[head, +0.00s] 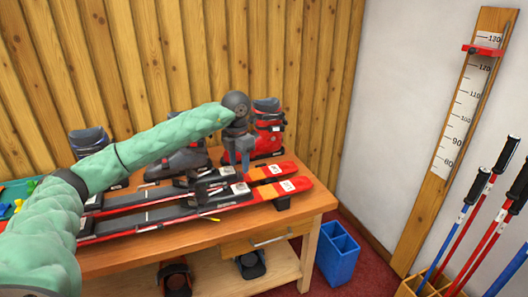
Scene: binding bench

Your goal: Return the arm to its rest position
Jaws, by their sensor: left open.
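My left arm, in a green sleeve, reaches in from the left of the head view. Its gripper (240,160) points down over the tail part of the skis, near the right end of the bench. The gripper is open, and I see nothing held in it. A black and red ski (180,214) with an orange tail lies along the bench front. A second ski (264,173) lies behind it, partly hidden by the gripper. Whether the fingertips touch a ski cannot be told. My right gripper is out of view.
The wooden bench (318,198) has ski boots along the back, including a red boot (268,138). A blue bin (338,252) stands on the floor at its right. Ski poles (478,225) stand farther right, by a height gauge (462,120). The wood wall stands close behind.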

